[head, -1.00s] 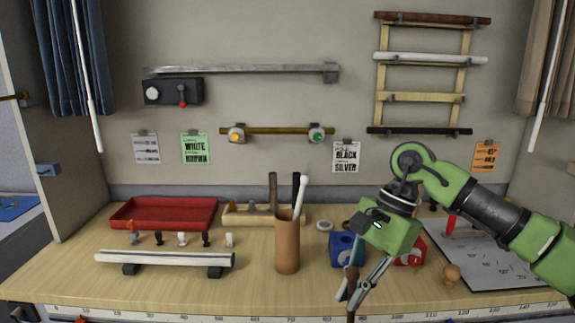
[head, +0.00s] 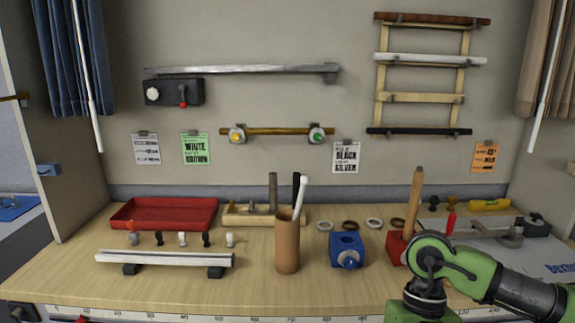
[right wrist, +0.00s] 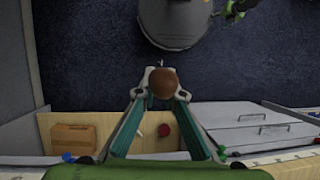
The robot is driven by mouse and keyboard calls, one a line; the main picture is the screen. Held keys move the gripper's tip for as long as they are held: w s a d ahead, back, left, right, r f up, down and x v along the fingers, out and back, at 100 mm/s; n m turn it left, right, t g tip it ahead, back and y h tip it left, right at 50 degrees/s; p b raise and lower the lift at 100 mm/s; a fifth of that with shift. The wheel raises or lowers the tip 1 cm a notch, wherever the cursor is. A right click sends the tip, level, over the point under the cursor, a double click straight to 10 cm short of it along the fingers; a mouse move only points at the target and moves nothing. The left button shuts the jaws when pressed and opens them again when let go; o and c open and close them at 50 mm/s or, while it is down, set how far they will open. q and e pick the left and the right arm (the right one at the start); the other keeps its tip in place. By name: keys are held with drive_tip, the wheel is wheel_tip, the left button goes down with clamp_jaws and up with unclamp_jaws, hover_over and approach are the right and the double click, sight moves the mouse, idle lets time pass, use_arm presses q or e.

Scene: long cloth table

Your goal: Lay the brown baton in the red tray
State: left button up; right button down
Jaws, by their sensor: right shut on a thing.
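The red tray (head: 165,222) sits empty at the back left of the table in the head view. In the right wrist view my right gripper (right wrist: 163,96) is shut on the brown baton (right wrist: 163,80), which shows end-on as a round brown end. The rest of its length is hidden. In the head view my right arm is at the bottom right corner, and its gripper and the baton are below the frame. My left gripper is not in view.
A white rail (head: 165,259) on dark feet and small figures lie in front of the tray. A blue block (head: 346,249) and a red block (head: 395,248) with an upright wooden stick are to the right.

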drive_tip(key=shift+s+d, duration=0.1)
drive_tip(key=shift+s, duration=0.05)
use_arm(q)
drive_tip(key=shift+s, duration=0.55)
